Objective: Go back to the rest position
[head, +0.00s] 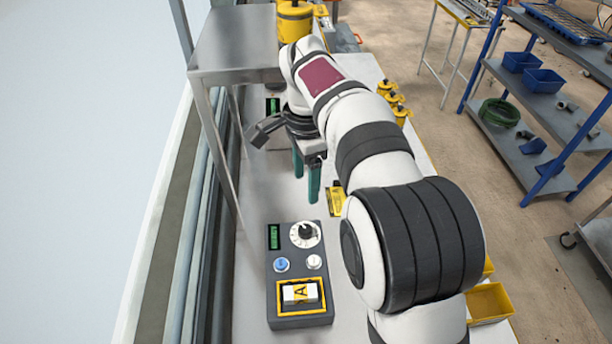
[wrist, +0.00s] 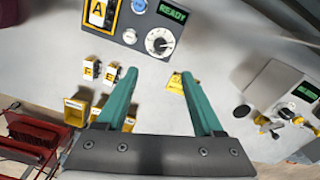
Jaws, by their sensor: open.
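My gripper (head: 308,178) has two green fingers and hangs over the white bench, beyond the control box in the head view. In the wrist view my gripper (wrist: 158,80) is open, with nothing between its fingertips. The control box (head: 284,245) has a dial, a blue button, a white button and a yellow-framed slot holding a block marked A (head: 300,293). The box also shows at the top of the wrist view (wrist: 128,38), where its display reads READY.
A yellow piece (head: 336,202) lies on the bench near the fingers. Blocks marked F (wrist: 90,72) and E (wrist: 112,73) stand near the box. A second device (wrist: 285,95) is at the right. A metal stand (head: 235,50) rises at the left. Yellow bins (head: 490,302) line the bench edge.

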